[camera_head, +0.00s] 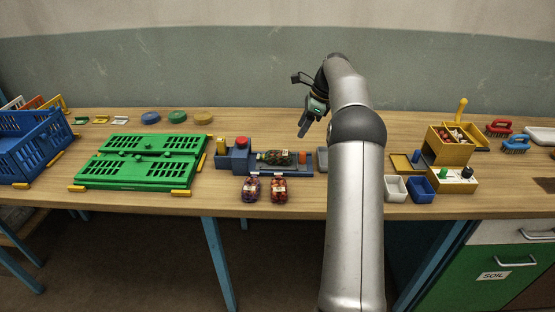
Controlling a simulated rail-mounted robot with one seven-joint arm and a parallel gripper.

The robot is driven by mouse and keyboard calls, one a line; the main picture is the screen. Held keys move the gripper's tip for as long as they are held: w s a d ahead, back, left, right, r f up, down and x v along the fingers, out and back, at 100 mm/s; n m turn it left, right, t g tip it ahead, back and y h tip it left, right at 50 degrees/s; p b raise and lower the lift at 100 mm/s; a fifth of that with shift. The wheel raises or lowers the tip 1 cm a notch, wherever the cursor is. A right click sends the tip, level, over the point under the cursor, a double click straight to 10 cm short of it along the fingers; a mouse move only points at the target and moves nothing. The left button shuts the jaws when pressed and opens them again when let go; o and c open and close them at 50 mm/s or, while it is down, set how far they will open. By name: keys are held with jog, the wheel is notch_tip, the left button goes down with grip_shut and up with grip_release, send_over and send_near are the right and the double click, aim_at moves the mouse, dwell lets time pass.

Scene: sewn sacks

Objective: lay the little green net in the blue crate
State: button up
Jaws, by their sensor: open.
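The little green net (275,157) lies on a low blue-grey bench device near the middle of the table. Its contents are too small to make out. The blue crate (38,150) stands at the far left, partly cut off by the picture edge; its inside is mostly hidden. My gripper (303,129) is open and hangs in the air above and right of the green net, apart from it. Its fingers appear dark and small, with nothing seen between them.
A purple net (251,189) and a red net (279,189) stand at the table's front edge. A flat green folded crate (140,171) lies between the blue crate and the device. A yellow box (450,149) and small bins stand at right.

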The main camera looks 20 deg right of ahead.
aim_at(288, 153)
jog(key=p+x, duration=0.1)
jog(key=x, duration=1.2)
jog(key=shift+f+p, duration=0.1)
jog(key=shift+p, duration=0.25)
jog(key=c, duration=0.8)
